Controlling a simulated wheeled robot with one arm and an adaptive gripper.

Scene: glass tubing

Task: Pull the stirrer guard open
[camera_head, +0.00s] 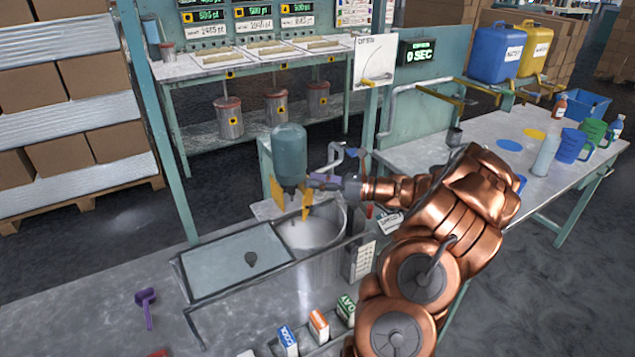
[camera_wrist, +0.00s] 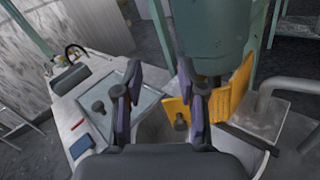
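The yellow stirrer guard (camera_head: 277,192) hangs below the grey-green stirrer motor (camera_head: 289,153), over the round mixing vat (camera_head: 345,268). In the wrist view the guard (camera_wrist: 218,100) is a bent yellow panel right of centre, beneath the motor (camera_wrist: 212,35). A dark knob (camera_wrist: 180,122) shows at its lower left, between my fingers in the picture. My gripper (camera_wrist: 160,78) is open, with its purple fingers apart and nothing between the tips. The right finger overlaps the guard in view; I cannot tell whether it touches. In the head view my gripper (camera_head: 314,183) is beside the guard's right part.
A flat grey lid (camera_head: 228,262) with a dark knob lies left of the vat opening. A purple tool (camera_head: 146,306) lies on the bench's left. Small boxes (camera_head: 318,325) stand in front. A bent grey pipe (camera_wrist: 285,90) rises right of the guard.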

